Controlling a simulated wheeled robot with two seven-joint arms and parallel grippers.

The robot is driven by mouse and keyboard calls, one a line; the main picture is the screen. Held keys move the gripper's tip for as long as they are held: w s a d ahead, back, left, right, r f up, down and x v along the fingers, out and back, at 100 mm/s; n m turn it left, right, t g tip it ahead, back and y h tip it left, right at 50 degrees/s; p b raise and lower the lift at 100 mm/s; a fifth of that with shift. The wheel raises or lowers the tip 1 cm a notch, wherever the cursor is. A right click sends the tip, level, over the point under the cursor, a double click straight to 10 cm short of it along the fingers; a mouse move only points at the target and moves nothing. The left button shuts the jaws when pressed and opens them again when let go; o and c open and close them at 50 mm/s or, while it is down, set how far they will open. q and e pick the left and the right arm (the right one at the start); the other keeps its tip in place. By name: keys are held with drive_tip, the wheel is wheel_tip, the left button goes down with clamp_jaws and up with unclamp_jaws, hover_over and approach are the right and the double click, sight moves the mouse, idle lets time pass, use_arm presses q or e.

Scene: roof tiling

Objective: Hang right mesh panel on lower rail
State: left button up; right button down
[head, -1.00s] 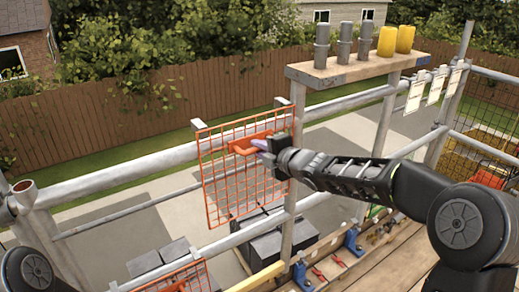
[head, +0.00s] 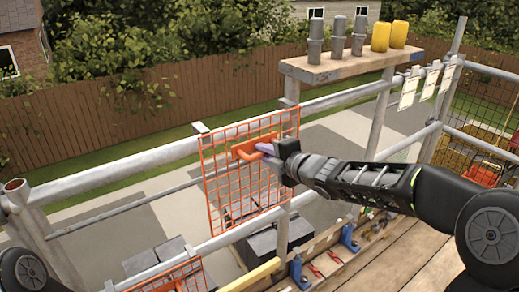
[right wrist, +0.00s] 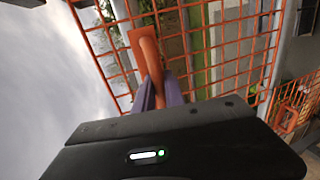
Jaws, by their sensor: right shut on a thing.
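The right mesh panel (head: 225,195) is an orange grid with an orange handle (head: 243,150) and grey hooks at its top corners. It hangs upright from my right gripper (head: 268,149), whose purple fingers are shut on that handle. The handle also shows between the fingers in the right wrist view (right wrist: 150,58). In the head view the panel overlaps the upper rail (head: 120,175), and its bottom edge is close to the lower rail (head: 220,240). I cannot tell whether the hooks touch a rail. My left gripper is out of view.
Another orange mesh panel (head: 185,278) is at the lower rail, bottom left. A post stands behind the held panel's right edge. A plank shelf (head: 345,67) with grey and yellow cylinders is above right. Blue clamps (head: 348,238) and tools lie on the deck below.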

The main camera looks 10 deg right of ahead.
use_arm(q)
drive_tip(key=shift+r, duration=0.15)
use_arm(e)
drive_tip(key=s, duration=0.1)
drive_tip(key=s+d, duration=0.1)
drive_tip(key=s, duration=0.2)
drive_tip(key=shift+s+d, duration=0.3)
drive_tip(key=shift+d, duration=0.1)
